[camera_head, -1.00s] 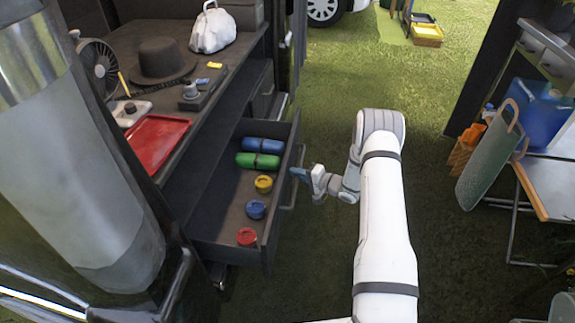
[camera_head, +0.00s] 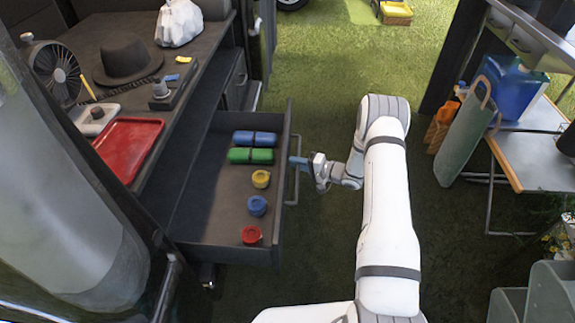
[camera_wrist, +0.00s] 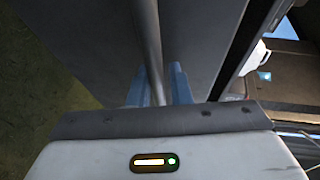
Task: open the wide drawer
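The wide drawer (camera_head: 215,245) is a dark grey drawer under the counter, pulled well out so its inside shows.
In the drawer lie a blue roll (camera_head: 256,138), a green roll (camera_head: 250,156), and yellow, blue and red round items. The counter holds a red tray (camera_head: 128,148), a hat (camera_head: 126,58) and a fan (camera_head: 56,70). A table (camera_head: 535,165) stands right; grass between is clear.

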